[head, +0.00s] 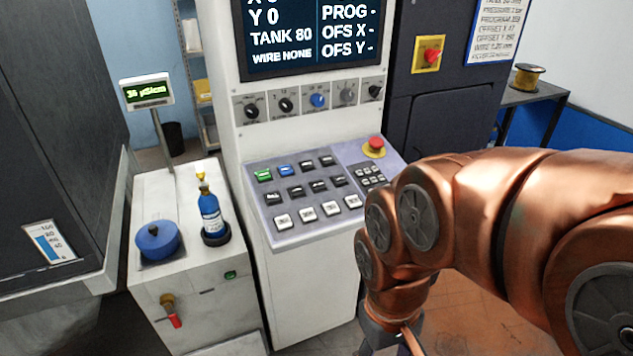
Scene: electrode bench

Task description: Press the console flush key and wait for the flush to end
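The white console (305,280) stands in the middle of the head view with a sloped key panel (246,178). The panel has a green key (264,174), a blue key (286,170), several black keys and a front row of white keys (306,214). I cannot read the key labels, so I cannot tell which is the flush key. The screen (310,35) reads TANK 80 and WIRE NONE. My gripper (385,342) hangs low in front of the console, right of its front face, apart from the keys. Its fingertips are cut off by the lower edge.
A red emergency button (376,144) sits at the panel's back right. Left of the console, a white cabinet (190,285) carries a blue bottle (211,212), a blue round lid (157,240) and a green display (146,90). A red-handled valve (172,310) sticks out of its front.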

